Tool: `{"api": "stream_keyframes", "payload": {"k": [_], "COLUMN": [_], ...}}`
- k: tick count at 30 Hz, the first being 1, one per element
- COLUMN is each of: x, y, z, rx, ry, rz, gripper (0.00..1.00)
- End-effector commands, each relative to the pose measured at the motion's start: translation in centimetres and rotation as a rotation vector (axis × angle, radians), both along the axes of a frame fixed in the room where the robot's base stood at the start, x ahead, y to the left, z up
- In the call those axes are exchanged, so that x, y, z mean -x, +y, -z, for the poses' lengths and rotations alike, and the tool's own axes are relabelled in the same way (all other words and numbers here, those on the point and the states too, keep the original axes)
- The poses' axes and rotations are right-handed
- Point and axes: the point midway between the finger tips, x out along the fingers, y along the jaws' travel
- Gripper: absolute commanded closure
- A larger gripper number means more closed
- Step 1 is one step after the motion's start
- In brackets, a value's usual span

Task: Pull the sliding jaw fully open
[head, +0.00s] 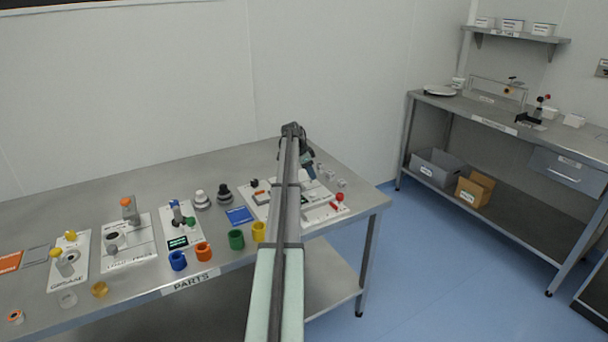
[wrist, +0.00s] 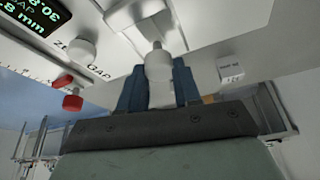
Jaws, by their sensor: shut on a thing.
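My gripper (wrist: 158,80) has its two blue fingers on either side of a pale, rounded knob (wrist: 158,65) and is shut on it. The knob joins a shiny metal piece (wrist: 145,12) at the top of the wrist view, apparently the sliding jaw on the white gauge base. A dark display (wrist: 38,12) with green digits ending in "mm" is at the top left, partly cut off. In the head view my gripper (head: 308,168) is over the gauge station (head: 318,214) at the table's right end. My arm hides much of that station, so the jaw's opening cannot be told.
A white button (wrist: 82,50) and a red knob (wrist: 72,103) are left of my fingers; a small white labelled block (wrist: 230,68) is right. Coloured cups, including a green one (head: 236,239), line the table's front. A second bench (head: 440,103) stands at right.

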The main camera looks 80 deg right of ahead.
Motion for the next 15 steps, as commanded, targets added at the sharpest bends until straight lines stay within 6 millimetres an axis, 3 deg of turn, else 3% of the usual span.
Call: {"api": "stream_keyframes", "payload": {"k": [3, 11, 12, 15], "x": [1.4, 1.8, 1.8, 1.8], "y": [-1.6, -1.7, -1.8, -1.7], "z": [0.0, 0.0, -0.1, -0.1], "rx": [0.001, 0.004, 0.004, 0.003], "ry": [0.001, 0.003, 0.003, 0.004], "rz": [0.004, 0.002, 0.002, 0.003], "gripper": [1.00, 1.00, 0.66, 0.57]}}
